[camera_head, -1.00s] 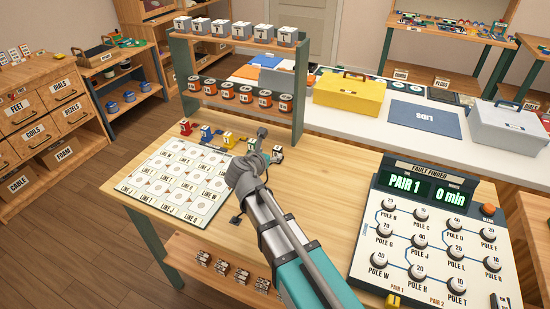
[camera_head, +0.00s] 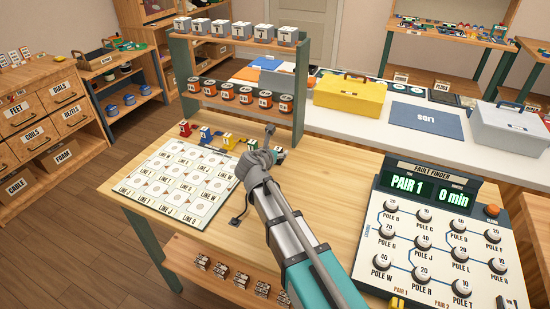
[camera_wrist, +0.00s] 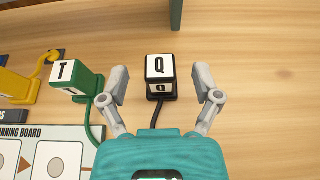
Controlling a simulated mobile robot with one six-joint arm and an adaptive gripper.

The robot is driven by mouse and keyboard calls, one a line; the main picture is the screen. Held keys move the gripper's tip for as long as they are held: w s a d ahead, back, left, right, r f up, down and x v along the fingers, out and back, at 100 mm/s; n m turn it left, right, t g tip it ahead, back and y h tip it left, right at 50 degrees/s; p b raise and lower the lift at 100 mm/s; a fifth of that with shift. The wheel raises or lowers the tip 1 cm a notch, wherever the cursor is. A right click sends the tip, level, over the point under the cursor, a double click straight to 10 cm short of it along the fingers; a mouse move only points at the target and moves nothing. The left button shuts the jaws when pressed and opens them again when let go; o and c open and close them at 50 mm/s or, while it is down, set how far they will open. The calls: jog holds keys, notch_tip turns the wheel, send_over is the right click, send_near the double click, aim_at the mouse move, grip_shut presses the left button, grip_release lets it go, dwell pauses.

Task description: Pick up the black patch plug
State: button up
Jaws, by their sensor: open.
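The black patch plug (camera_wrist: 159,90) has a white top marked Q. In the wrist view it stands between the two spread fingers of my gripper (camera_wrist: 161,76), with a visible gap on either side. My gripper is open and empty. In the head view my gripper (camera_head: 268,146) is over the back of the wooden bench, at the row of plugs, and my arm covers part of that spot. A green plug (camera_wrist: 88,84) marked T stands to the left of the black one, outside the left finger.
Red (camera_head: 185,128), blue (camera_head: 205,133) and yellow (camera_head: 228,141) plugs stand farther left. The planning board (camera_head: 184,180) lies in front of them. A shelf post (camera_head: 301,95) rises behind. The fault finder panel (camera_head: 430,240) is at right. Bare bench lies right of the black plug.

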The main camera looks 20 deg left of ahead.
jog(key=shift+x, duration=1)
grip_shut()
